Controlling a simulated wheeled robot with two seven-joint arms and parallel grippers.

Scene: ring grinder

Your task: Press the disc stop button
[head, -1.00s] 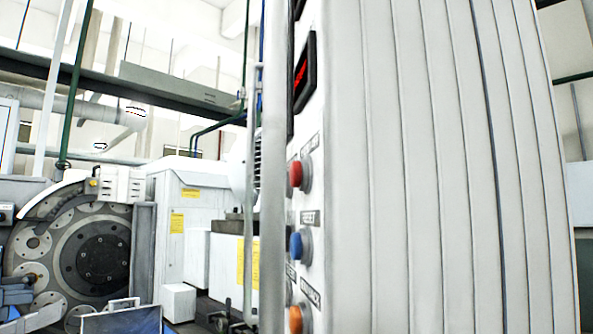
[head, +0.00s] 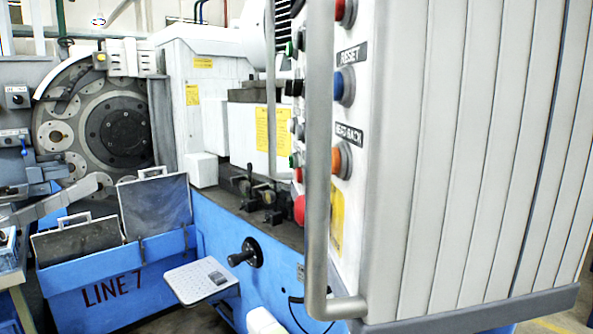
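The control cabinet (head: 450,150) fills the right side of the head view, with its button panel seen at a steep slant. A red button (head: 345,12) is at the top edge, a blue button (head: 343,86) is beside the RESET label, and an orange button (head: 341,159) is beside a label that seems to read HEAD BACK. Farther left are small green and black controls and a larger red button (head: 299,210). I cannot read a disc stop label. The grinder's round disc (head: 122,132) is at the left. I cannot make out either gripper.
A grey vertical handle bar (head: 318,200) stands in front of the panel and partly covers it. A blue machine base (head: 130,282) marked LINE 7, a small tilted keypad shelf (head: 203,281) and a black hand knob (head: 245,252) are at lower left and centre.

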